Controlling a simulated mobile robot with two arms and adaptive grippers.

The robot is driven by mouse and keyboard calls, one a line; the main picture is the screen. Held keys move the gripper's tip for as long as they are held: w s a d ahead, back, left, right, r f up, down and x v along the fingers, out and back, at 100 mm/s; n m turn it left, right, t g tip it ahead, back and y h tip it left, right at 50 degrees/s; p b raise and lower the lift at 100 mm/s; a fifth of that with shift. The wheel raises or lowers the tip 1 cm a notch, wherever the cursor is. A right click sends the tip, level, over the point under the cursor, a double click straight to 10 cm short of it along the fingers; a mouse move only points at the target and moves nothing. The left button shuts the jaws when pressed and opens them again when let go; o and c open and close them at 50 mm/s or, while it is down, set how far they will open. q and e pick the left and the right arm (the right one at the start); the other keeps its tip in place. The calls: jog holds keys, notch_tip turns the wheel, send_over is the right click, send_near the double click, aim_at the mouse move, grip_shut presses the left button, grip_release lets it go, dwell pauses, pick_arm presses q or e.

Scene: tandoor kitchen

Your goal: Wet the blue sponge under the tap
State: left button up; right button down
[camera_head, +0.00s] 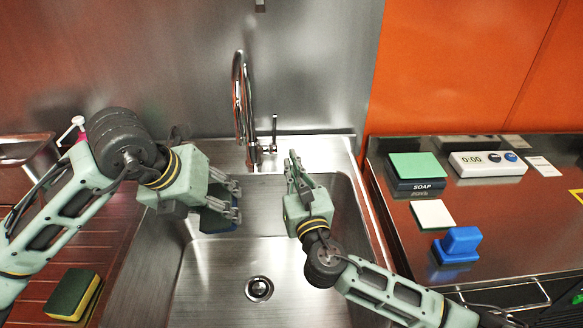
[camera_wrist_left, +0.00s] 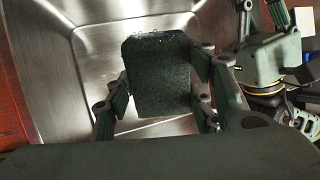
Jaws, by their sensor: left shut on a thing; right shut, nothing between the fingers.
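My left gripper (camera_head: 228,203) is shut on the blue sponge (camera_head: 215,222), over the left part of the sink (camera_head: 205,275). In the left wrist view the sponge (camera_wrist_left: 160,77) looks like a dark block between the fingers, with small bright specks along its far edge. The steel tap (camera_head: 240,85) rises behind the sink, with a lever (camera_head: 274,133) on its right side. The sponge is nearer than the tap and left of it. I cannot make out running water. My right gripper (camera_head: 294,165) is shut and empty, just right of the tap, near the lever.
A yellow and dark-green sponge (camera_head: 75,295) lies on the left drainboard. On the right counter are a green-topped SOAP block (camera_head: 416,167), a timer (camera_head: 487,164), a white pad (camera_head: 432,214) and a blue stand (camera_head: 457,245). The sink floor around the drain (camera_head: 259,289) is clear.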

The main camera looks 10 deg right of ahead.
pick_arm(q)
jog(key=s+a+r+p, duration=0.1)
jog(key=s+a+r, duration=0.2)
jog(key=r, duration=0.1)
jog(key=shift+s+a, duration=0.2)
jog(key=shift+a, duration=0.15)
dwell(1.2)
